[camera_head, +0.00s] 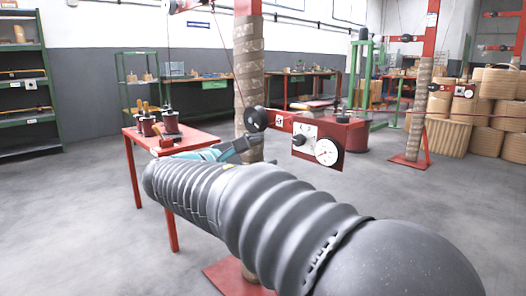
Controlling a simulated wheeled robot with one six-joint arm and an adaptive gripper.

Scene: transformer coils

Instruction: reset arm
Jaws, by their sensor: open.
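My arm, in a grey ribbed sleeve, reaches from the lower right toward the middle left of the head view. Beyond its far end a teal wrist part shows, and my gripper (243,146) shows small and dark in front of the wrapped post. It is open, and I see nothing held in it. The sleeve hides part of the wrist. The gripper is to the right of the red table (199,138), apart from the spools on it.
Dark red spools (148,124) stand on the red table. A wrapped post (249,75) rises close behind my gripper. A red gauge box (318,143) is to its right. Wound coils (495,105) are stacked at right. Shelves (25,85) stand at left. Grey floor is open between.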

